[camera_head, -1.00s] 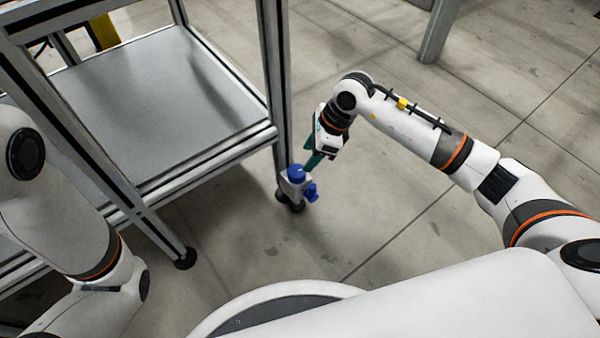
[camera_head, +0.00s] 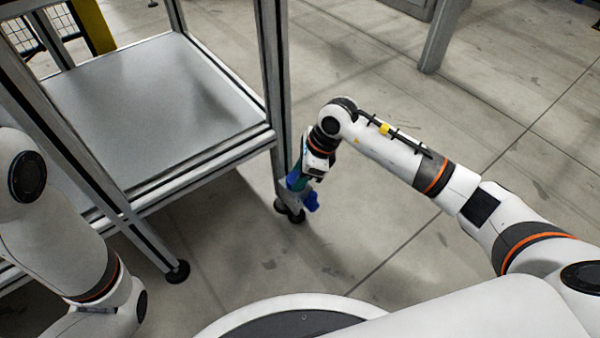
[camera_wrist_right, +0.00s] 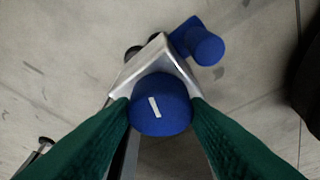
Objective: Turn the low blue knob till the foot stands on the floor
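A blue knob with a white mark (camera_wrist_right: 160,106) sits on top of a metal bracket (camera_wrist_right: 150,62) on the rack's near right leg. A second blue knob (camera_wrist_right: 208,48) sticks out from the bracket's side; it also shows in the head view (camera_head: 311,201). My right gripper (camera_wrist_right: 162,104) has its green fingers on either side of the marked knob, with no clear gap; I cannot tell whether they press on it. In the head view my right gripper (camera_head: 297,184) mostly hides this knob. A black foot (camera_head: 297,216) shows below; its contact with the floor is unclear. My left gripper is out of view.
The metal rack (camera_head: 200,167) with a grey shelf (camera_head: 150,110) stands at the left. Another black foot (camera_head: 178,272) is under its front leg. A grey post (camera_head: 440,40) stands at the back. The concrete floor (camera_head: 400,270) right of the rack is open.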

